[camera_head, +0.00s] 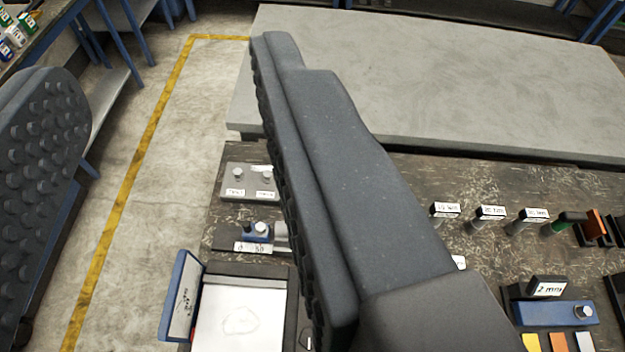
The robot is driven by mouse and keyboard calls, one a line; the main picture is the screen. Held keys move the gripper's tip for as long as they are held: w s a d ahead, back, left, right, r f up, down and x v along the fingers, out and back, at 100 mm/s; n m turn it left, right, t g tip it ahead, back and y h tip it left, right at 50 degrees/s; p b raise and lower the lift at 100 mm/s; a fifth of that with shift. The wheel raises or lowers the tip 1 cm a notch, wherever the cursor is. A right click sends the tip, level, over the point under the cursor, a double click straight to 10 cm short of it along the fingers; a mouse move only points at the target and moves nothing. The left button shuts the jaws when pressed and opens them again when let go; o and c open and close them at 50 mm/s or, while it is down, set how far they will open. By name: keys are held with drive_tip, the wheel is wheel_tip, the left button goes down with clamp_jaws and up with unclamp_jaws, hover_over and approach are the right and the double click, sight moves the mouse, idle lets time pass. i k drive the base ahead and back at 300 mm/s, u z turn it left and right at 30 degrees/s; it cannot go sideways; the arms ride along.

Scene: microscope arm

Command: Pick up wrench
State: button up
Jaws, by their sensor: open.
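My gripper (160,65) is open, with nothing between its fingers. Its studded left finger is at the left edge, and its thick dark right finger crosses the middle of the view. The fingers reach over a dark speckled workbench (395,185) and the floor left of it. I cannot make out a wrench for certain. Several small grey tools (478,224) with white labels stand in a row on the bench, right of the right finger. The labels seem to read in Nm, but the tools' shapes are too small to tell. The right finger hides part of the bench.
A grey plate (248,183) with two bolts, a small blue clamp (257,231) and a blue-edged box with white paper (240,318) lie left of the right finger. A blue block (553,313) is at lower right. A grey table (450,70) stands behind. Yellow-lined floor (165,130) is clear.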

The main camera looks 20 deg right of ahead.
sight(486, 214)
drive_tip(key=z, duration=1.5)
drive_tip(key=k, duration=1.3)
drive_tip(key=z, duration=0.45)
drive_tip(key=i, duration=1.8)
drive_tip(key=u, duration=0.25)
